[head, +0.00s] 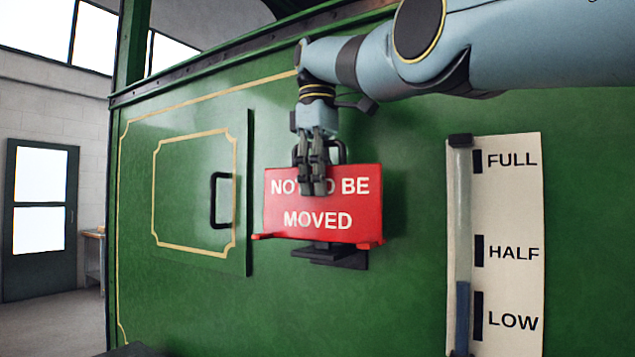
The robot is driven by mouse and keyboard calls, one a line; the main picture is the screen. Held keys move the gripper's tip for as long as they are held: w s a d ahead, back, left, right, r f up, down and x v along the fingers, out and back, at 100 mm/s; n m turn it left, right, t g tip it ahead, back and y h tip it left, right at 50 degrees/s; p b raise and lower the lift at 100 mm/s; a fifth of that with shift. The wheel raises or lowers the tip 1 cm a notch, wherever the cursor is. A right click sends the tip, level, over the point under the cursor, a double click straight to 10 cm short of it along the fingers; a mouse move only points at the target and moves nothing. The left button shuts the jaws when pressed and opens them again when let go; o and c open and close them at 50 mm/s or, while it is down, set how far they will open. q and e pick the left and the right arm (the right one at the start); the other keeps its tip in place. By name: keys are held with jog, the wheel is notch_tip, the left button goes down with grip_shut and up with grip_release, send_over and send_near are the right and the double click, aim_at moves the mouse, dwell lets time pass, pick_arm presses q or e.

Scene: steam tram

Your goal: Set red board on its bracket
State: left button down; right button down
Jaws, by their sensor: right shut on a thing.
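The red board (350,210) carries white letters reading "NOT TO BE MOVED", partly covered by my fingers. It is upright in front of the green tram side, with a dark handle (341,151) at its top. My right gripper (313,185) comes down from above and is shut on the red board at its upper edge. The black bracket (340,258) on the green side shows just below the board's lower edge. Whether the board touches the bracket I cannot tell. My left gripper is not in view.
A green door panel (190,190) with a black handle (221,200) is left of the board. A water gauge (463,240) and its white scale plate (515,225) stand to the right. The green wall between board and gauge is clear.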

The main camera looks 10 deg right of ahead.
jog(key=shift+f, duration=0.3)
jog(key=c, duration=1.3)
grip_release()
